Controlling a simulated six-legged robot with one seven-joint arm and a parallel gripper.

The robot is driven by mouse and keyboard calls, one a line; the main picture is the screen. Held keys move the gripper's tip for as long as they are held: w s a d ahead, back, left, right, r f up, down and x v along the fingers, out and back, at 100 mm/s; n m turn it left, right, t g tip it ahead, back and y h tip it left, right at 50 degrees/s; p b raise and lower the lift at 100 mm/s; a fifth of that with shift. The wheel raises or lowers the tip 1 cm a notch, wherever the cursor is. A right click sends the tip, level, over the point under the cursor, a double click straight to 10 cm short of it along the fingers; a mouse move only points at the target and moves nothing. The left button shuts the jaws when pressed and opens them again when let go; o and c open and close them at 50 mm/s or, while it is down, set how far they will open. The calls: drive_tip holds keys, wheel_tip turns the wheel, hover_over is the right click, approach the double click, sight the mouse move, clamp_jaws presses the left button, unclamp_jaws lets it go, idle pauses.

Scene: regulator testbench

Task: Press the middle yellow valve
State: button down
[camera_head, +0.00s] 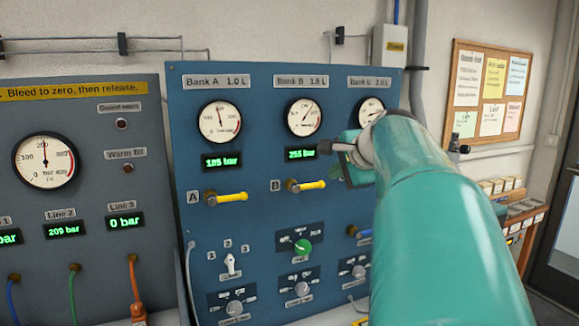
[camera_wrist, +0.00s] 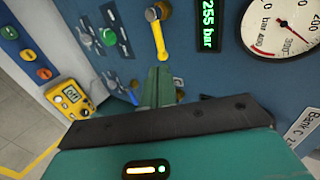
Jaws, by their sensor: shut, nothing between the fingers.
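The middle valve (camera_head: 308,186) sits on the blue panel beside label B, under the 255 bar display. It has a brass body and a yellow handle pointing right. In the wrist view the same yellow handle (camera_wrist: 160,36) hangs just above my fingertips. My gripper (camera_wrist: 158,72) is shut and empty, its green fingers close to the handle's free end; I cannot tell whether they touch it. In the head view my gripper (camera_head: 346,160) is right of and above the valve, partly hidden by my arm. Another yellow-handled valve (camera_head: 230,197) is at label A.
A blue-handled valve (camera_head: 360,232) lies lower right, partly hidden by my arm. Below are a green knob (camera_head: 303,248) and several grey knobs. Gauges (camera_head: 304,117) line the panel above. A yellow meter (camera_wrist: 70,97) stands at left in the wrist view.

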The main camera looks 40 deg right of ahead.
sight(316, 187)
drive_tip(key=x, duration=0.8)
drive_tip(key=shift+w+d+f, duration=0.1)
drive_tip(key=shift+w, duration=0.2)
drive_tip(key=shift+d+f+m+t+y, duration=0.1)
drive_tip(key=shift+f+m+t+y, duration=0.2)
drive_tip(key=shift+f+y, duration=0.1)
wheel_tip(316, 187, down, 6)
drive_tip(key=a+m+t+y, duration=0.2)
drive_tip(key=m+t+y, duration=0.2)
drive_tip(key=m+y, duration=0.3)
drive_tip(key=shift+w+a+m+t, duration=0.15)
drive_tip(key=shift+w+m+t, duration=0.2)
drive_tip(key=shift+m, duration=0.45)
drive_tip(key=shift+s+f, duration=0.1)
